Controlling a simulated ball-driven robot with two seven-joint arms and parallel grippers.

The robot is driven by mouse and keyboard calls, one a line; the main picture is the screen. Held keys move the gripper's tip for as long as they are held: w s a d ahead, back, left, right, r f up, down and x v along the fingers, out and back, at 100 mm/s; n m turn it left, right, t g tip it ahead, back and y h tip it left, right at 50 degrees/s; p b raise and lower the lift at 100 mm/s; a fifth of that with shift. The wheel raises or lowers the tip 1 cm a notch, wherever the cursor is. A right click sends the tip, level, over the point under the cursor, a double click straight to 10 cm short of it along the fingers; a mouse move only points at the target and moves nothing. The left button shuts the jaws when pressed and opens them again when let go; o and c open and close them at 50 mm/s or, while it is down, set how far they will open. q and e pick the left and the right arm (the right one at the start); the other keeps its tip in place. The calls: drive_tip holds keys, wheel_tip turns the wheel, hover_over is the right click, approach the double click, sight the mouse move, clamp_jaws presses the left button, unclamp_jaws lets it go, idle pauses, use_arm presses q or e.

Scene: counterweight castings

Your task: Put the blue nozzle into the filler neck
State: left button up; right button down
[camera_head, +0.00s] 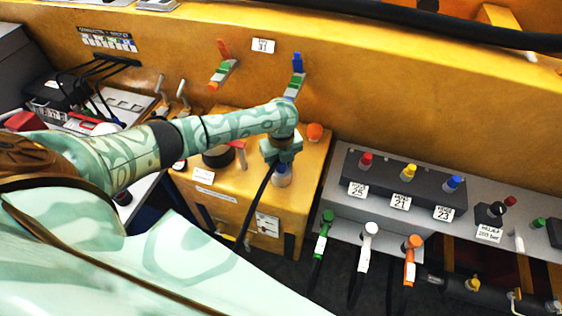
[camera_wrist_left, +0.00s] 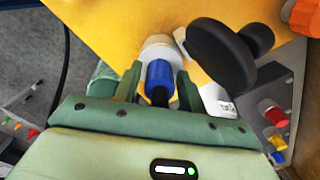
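My left gripper (camera_head: 282,160) is over the yellow tank box in the head view, pointing down. In the left wrist view its fingers (camera_wrist_left: 160,88) stand on both sides of the blue nozzle (camera_wrist_left: 160,78) and appear shut on it. The blue nozzle also shows just below the gripper in the head view (camera_head: 282,169). A pale round neck (camera_wrist_left: 158,46), seemingly the filler neck, is right at the nozzle's far end. How deep the nozzle sits in it cannot be told. My right gripper is not in view.
A black rounded piece (camera_wrist_left: 225,52) is close right of the fingers. An orange cap (camera_head: 315,131) stands on the yellow box (camera_head: 205,178). Green (camera_head: 324,228), white (camera_head: 367,240) and orange (camera_head: 410,258) nozzles hang at right. A black hose (camera_head: 257,203) runs down from the gripper.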

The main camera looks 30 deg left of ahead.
use_arm(q)
drive_tip(key=shift+o, duration=0.6)
drive_tip(key=shift+r, duration=0.1)
drive_tip(key=shift+r, duration=0.35)
wheel_tip(320, 180, up, 16)
drive_tip(key=p, duration=0.3)
drive_tip(key=shift+f+p, duration=0.25)
drive_tip(key=shift+p, duration=0.15)
